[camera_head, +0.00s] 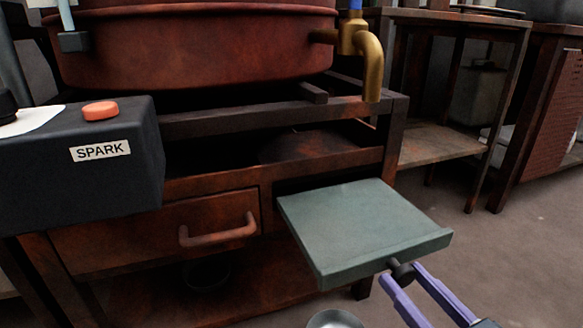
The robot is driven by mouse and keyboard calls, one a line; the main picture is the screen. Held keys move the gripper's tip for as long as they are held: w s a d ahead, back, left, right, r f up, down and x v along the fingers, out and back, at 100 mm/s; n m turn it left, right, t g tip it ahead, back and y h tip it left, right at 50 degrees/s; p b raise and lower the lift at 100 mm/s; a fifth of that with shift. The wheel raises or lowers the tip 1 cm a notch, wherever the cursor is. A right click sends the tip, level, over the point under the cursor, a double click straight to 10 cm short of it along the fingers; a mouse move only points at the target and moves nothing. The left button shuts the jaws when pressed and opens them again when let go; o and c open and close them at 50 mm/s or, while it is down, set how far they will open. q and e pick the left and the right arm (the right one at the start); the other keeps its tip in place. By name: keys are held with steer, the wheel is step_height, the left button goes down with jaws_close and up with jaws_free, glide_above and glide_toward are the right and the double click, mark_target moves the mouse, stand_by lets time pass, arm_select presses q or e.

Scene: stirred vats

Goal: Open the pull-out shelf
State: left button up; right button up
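The pull-out shelf (365,228) is a flat grey-green board with a raised front lip. It sticks well out of the right-hand opening of the rusty brown stand, right of the drawer. A small dark knob (402,271) sits on its front edge. My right gripper (403,274), with purple fingers, comes in from the lower right. Its fingers lie on both sides of the knob and appear closed on it. My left gripper is not in view.
A closed drawer with a bar handle (218,230) is left of the shelf. A dark SPARK box (80,180) with an orange button stands at left. A red vat (190,45) with a brass tap (372,60) is above. A metal bowl (335,319) shows at the bottom edge. Floor at right is clear.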

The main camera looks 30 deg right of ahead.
steer(key=o, duration=0.4)
steer(key=shift+c, duration=0.2)
steer(key=p+v, duration=0.2)
steer(key=v, duration=0.8)
